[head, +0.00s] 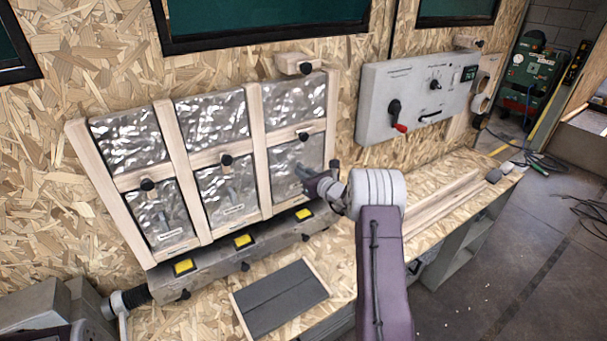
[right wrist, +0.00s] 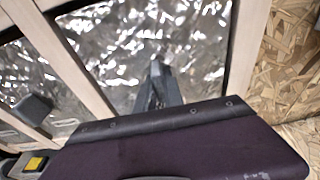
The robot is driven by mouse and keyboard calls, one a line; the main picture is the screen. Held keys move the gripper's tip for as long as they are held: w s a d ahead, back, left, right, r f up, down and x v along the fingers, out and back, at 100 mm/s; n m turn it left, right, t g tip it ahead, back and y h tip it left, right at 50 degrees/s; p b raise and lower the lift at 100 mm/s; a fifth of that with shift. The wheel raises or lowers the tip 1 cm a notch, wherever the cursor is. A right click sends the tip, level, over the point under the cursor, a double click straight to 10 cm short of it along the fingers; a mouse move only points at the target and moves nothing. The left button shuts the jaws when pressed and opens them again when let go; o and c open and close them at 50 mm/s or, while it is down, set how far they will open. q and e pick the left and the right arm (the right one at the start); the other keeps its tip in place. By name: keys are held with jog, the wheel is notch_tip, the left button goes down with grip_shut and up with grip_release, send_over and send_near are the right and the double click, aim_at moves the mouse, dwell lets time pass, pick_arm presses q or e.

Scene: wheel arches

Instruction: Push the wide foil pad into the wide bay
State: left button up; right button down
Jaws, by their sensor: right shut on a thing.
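A pale wooden frame (head: 255,135) leans on the wall, with several bays showing crinkled silver foil. The foil pad (head: 285,157) at the lower right, which I take as the wide one, is in or just in front of the lower right bay. It fills most of the right wrist view (right wrist: 125,55). My right gripper (head: 304,174) is at the face of this pad, and its fingers (right wrist: 157,78) are shut, apparently on a part at the pad's middle that they hide. I cannot tell how deep the pad sits. My left gripper is not in view.
Dark knobs (head: 227,160) stick out from the frame's bars. A ledge with yellow labels (head: 243,241) runs below it. A dark grey board (head: 280,299) lies on the bench in front. A grey control box (head: 418,95) is on the wall to the right.

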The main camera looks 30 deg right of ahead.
jog(key=shift+w, duration=0.3)
jog(key=c, duration=1.4)
grip_release()
jog(key=shift+o, duration=0.2)
jog(key=shift+s+b, duration=0.35)
jog(key=shift+b, duration=0.05)
jog(key=f+b+v, duration=0.1)
jog(key=b+v, duration=0.3)
jog(key=v, duration=1.2)
jog(key=shift+s, duration=0.3)
jog(key=shift+w+f, duration=0.1)
jog(key=shift+f, duration=0.05)
